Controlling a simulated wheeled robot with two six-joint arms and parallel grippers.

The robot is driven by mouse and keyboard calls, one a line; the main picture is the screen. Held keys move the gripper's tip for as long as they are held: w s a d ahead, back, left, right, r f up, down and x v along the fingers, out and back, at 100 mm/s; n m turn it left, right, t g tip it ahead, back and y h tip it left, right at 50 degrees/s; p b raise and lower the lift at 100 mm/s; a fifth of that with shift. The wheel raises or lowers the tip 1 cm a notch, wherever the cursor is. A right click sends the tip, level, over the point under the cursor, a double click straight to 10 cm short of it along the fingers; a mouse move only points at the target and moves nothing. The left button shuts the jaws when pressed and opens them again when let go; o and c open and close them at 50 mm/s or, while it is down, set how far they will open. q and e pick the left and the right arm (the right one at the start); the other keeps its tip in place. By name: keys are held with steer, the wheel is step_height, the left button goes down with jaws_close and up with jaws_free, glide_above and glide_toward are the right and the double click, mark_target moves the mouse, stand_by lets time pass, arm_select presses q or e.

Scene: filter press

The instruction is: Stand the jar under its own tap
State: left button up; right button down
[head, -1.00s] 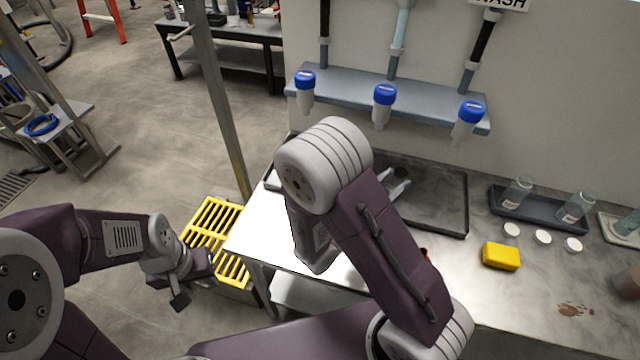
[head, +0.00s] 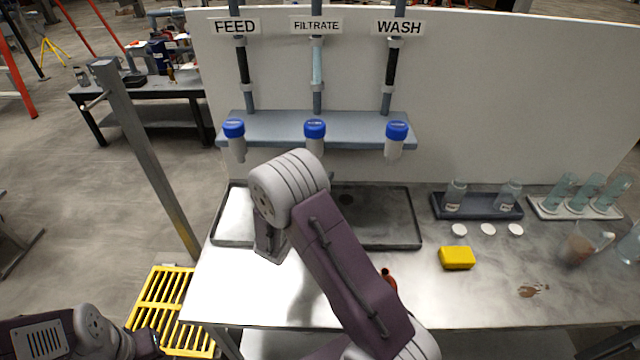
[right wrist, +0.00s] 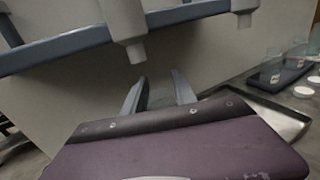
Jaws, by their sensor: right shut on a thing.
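Three taps with blue tops hang from a grey shelf: FEED (head: 235,140), FILTRATE (head: 315,135) and WASH (head: 396,140). A dark drip tray (head: 385,215) lies below them. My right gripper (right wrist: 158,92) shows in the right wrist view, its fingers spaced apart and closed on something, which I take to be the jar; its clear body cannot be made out. One tap nozzle (right wrist: 135,48) is close above the fingers. In the head view my right arm hides this gripper. My left gripper (head: 146,345) is low at the left, partly cut off, its jaws unclear.
A dark rack (head: 478,207) holds two labelled jars, with several white lids in front. A yellow sponge (head: 457,258), a brown stain (head: 533,291), a pitcher (head: 585,243) and a light rack of glasses (head: 575,208) are on the right. A post (head: 150,160) stands left of the table.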

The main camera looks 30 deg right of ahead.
steer(key=w+d+f, duration=0.2)
steer(key=w+f, duration=0.2)
steer(key=f, duration=0.3)
steer(key=shift+d+f, duration=0.15)
steer(key=shift+f, duration=0.05)
steer(key=c, duration=1)
jaws_free()
steer(key=shift+p, duration=0.3)
steer(key=shift+r, duration=0.1)
